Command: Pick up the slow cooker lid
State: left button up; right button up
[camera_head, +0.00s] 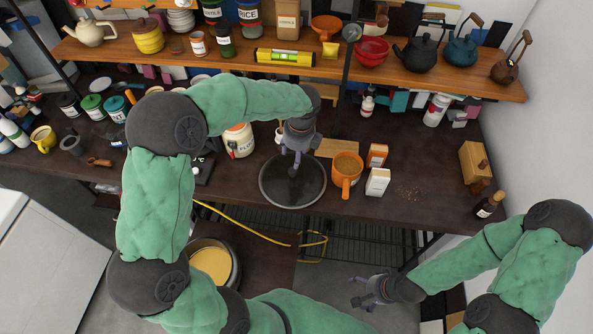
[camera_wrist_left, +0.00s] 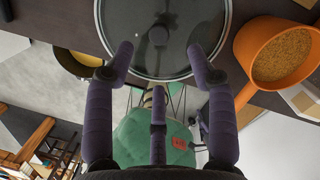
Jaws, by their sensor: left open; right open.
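The slow cooker lid (camera_head: 310,195) is a round dark glass disc with a pale rim, lying near the front edge of the dark counter. In the left wrist view the lid (camera_wrist_left: 160,55) fills the top middle, with a small knob on it. My left gripper (camera_head: 291,165) is above the lid, open and empty, fingers pointing down. In the left wrist view its fingers (camera_wrist_left: 160,70) are spread, with the lid beyond them. Whether they touch the lid I cannot tell. My right gripper (camera_head: 360,290) is open and empty, low at the right, away from the counter.
A flour jar (camera_head: 239,141) stands behind left. A wooden shelf (camera_head: 390,72) with teapots hangs above. A pot with yellow contents (camera_head: 211,263) is below the counter. The counter's right part is fairly clear.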

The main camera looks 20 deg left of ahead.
aim_at(293, 170)
pick_arm(q)
jog(key=f, duration=0.3)
jog(key=f+b, duration=0.1)
jog(key=f, duration=0.1)
jog(key=shift+a, duration=0.35)
jog(key=shift+s+f+b, duration=0.1)
jog(key=shift+f+b, duration=0.3)
jog(key=shift+f, duration=0.25)
jog(key=f, duration=0.2)
jog(key=f+b, duration=0.1)
jog(key=shift+w+a+f, duration=0.2)
jog(key=shift+f, duration=0.2)
jog(key=shift+r, duration=0.1)
grip_shut()
